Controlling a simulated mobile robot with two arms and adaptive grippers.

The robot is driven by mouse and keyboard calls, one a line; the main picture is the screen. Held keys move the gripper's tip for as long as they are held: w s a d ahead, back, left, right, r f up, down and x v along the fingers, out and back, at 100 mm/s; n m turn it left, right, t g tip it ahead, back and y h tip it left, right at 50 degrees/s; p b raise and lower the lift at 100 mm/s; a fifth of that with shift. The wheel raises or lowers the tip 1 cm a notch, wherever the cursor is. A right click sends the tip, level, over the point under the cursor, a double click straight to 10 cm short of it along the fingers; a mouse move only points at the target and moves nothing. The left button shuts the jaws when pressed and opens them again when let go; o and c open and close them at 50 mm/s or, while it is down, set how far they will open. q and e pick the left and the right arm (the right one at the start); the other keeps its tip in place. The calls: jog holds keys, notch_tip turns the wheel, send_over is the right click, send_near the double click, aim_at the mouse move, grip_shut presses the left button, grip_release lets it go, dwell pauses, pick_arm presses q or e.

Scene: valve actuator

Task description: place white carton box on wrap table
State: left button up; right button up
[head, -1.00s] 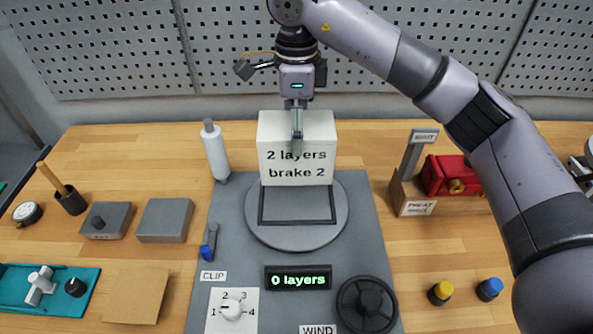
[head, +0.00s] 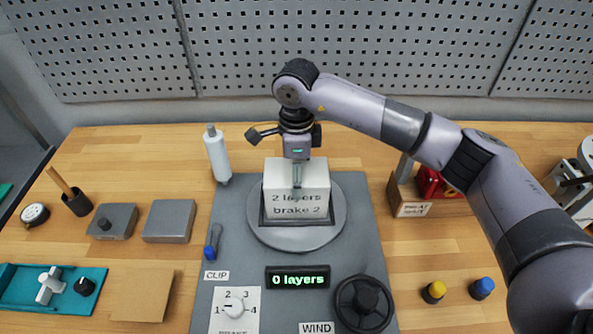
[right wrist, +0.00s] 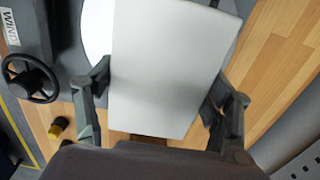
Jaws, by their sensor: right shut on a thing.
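The white carton box (head: 312,182), lettered "2 layers brake 2", is upright over the round wrap table (head: 332,230). Its lower edge lies within the dark square outline on the table; I cannot tell if it rests fully on the surface. My right gripper (head: 297,176) comes from above and is shut on the box. In the right wrist view the box (right wrist: 165,65) fills the middle, with a finger on each side. My left gripper is not in view.
The wrap table stands on a grey panel with a "0 layers" display (head: 297,277), a black WIND wheel (head: 364,304), a BRAKE dial (head: 234,305) and a blue-tipped clip (head: 212,245). A white roll (head: 217,155) stands behind left. A wooden holder (head: 407,195) is to the right.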

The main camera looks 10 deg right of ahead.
jog(key=shift+f+b, duration=0.2)
jog(key=shift+b, duration=0.1)
jog(key=o, duration=2)
jog(key=shift+r, duration=0.1)
jog(key=shift+c, duration=0.2)
jog(key=shift+r, duration=0.1)
notch_tip(320, 180, up, 12)
jog(key=b, duration=0.3)
